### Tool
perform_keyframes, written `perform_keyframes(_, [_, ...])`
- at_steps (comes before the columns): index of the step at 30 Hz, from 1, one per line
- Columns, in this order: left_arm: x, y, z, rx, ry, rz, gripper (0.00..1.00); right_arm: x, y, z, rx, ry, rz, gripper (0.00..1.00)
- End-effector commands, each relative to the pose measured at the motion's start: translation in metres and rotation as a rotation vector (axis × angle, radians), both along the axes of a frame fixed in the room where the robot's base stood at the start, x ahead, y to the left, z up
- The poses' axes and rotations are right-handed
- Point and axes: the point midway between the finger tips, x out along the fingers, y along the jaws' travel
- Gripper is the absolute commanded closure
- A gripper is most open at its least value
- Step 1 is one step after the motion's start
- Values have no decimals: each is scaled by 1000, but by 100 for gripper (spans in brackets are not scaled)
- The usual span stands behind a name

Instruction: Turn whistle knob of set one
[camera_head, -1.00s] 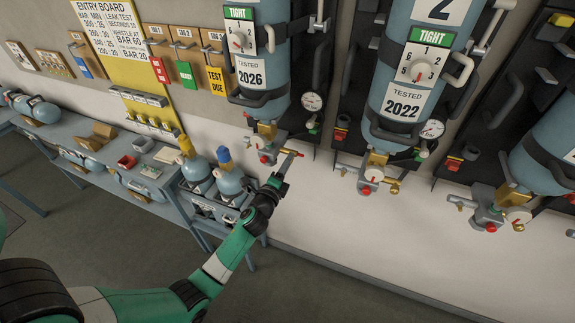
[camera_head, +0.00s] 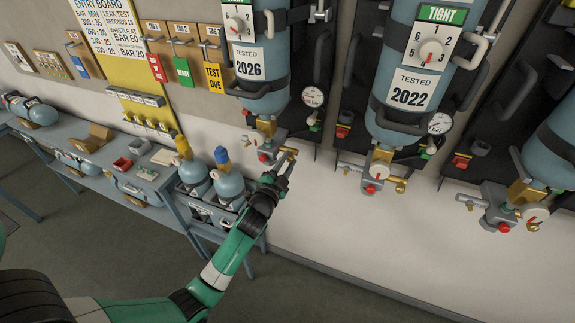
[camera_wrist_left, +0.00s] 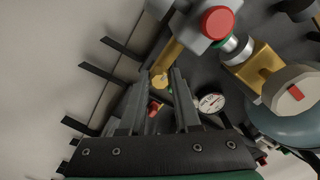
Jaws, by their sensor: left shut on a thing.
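Set one is the blue cylinder (camera_head: 262,80) marked TESTED 2026, at left of the rack. Under it hangs a grey valve block with a red button (camera_head: 262,157); the button also shows in the left wrist view (camera_wrist_left: 217,22). A brass arm reaches out from the block to the whistle knob, a small brass end (camera_wrist_left: 159,82). My left gripper (camera_head: 284,168) is at the end of this brass arm. In the left wrist view its two fingers (camera_wrist_left: 163,78) are shut on the knob, one on each side. The fingers partly hide it. My right gripper is not in view.
A second blue cylinder (camera_head: 408,60) marked 2022 hangs to the right with its own valve block (camera_head: 375,172). A further set stands at the right edge. A bench (camera_head: 150,187) with small cylinders is at left. White wall below the sets is clear.

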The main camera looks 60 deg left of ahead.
Motion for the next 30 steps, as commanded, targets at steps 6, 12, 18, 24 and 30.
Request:
perform_keyframes(6, [0,0,0,-61,-57,-1,100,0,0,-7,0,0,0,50])
perform_keyframes(12, [0,0,0,-82,-75,-1,100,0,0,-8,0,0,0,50])
perform_keyframes(18, [0,0,1,-84,-77,0,100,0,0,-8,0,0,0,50])
perform_keyframes(24, [0,0,0,-84,-76,0,63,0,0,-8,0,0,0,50])
perform_keyframes(30, [0,0,0,-84,-76,0,38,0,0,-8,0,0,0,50])
